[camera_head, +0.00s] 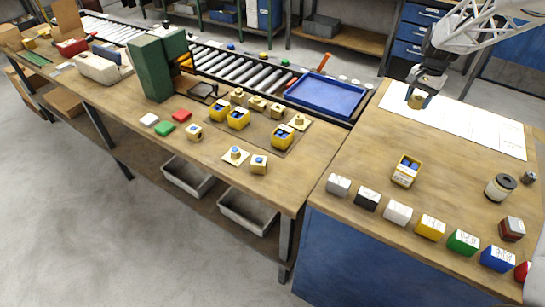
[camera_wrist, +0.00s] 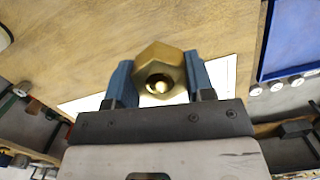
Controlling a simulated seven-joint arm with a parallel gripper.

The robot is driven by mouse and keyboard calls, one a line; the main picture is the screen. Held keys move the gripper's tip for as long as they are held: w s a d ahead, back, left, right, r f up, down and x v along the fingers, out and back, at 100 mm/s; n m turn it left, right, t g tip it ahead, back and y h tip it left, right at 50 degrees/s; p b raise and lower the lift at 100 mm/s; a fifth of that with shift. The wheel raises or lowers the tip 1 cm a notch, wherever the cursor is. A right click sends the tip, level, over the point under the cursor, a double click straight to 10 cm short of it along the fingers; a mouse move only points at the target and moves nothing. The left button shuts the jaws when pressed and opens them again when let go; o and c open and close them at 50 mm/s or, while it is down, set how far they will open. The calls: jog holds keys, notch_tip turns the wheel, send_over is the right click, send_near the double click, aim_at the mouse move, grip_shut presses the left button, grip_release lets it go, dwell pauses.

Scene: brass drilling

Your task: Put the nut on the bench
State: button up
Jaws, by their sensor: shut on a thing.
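My gripper (camera_head: 416,96) is at the upper right of the head view, above the white sheet on the right bench (camera_head: 360,135). It is shut on a brass hex nut (camera_wrist: 159,75), which shows between the two blue fingers in the wrist view. The nut's hole faces the wrist camera. In the head view the nut (camera_head: 418,101) is a small gold shape below the fingers, and it looks held above the sheet. Several other brass pieces (camera_head: 194,132) stand on the left bench (camera_head: 110,105).
A yellow bin (camera_head: 406,170) with blue contents stands on the right bench. A row of coloured blocks (camera_head: 430,227) lines its front edge, with a round tin (camera_head: 500,187) at the right. A blue tray (camera_head: 326,94) lies at the back.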

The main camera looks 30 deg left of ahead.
jog(key=s+a+f+m, duration=0.15)
jog(key=s+a, duration=0.25)
jog(key=a, duration=0.4)
jog(key=s+a+f, duration=0.3)
jog(key=a, duration=0.4)
jog(key=s+a+f+m, duration=0.1)
jog(key=s+a+f, duration=0.2)
jog(key=s+a, duration=0.6)
jog(key=s+a+f+m, duration=0.2)
jog(key=s+a+f, duration=0.2)
jog(key=s+a, duration=0.6)
jog(key=s+a+f+m+y, duration=0.1)
jog(key=s+a+f+m, duration=0.1)
jog(key=s+a, duration=0.7)
jog(key=shift+s+a+f, duration=0.1)
jog(key=shift+s+f, duration=0.15)
jog(key=shift+s, duration=1)
jog(key=shift+s+a+f, duration=0.1)
jog(key=shift+s+f, duration=0.1)
jog(key=shift+s, duration=1)
jog(key=shift+s+a+f, duration=0.1)
jog(key=shift+s+f, duration=0.15)
jog(key=shift+s, duration=1)
jog(key=shift+a, duration=0.1)
send_over(213, 147)
jog(key=shift+w+f, duration=0.25)
jog(key=shift+f, duration=0.45)
jog(key=shift+f, duration=0.1)
jog(key=shift+f, duration=1.65)
jog(key=shift+f, duration=0.15)
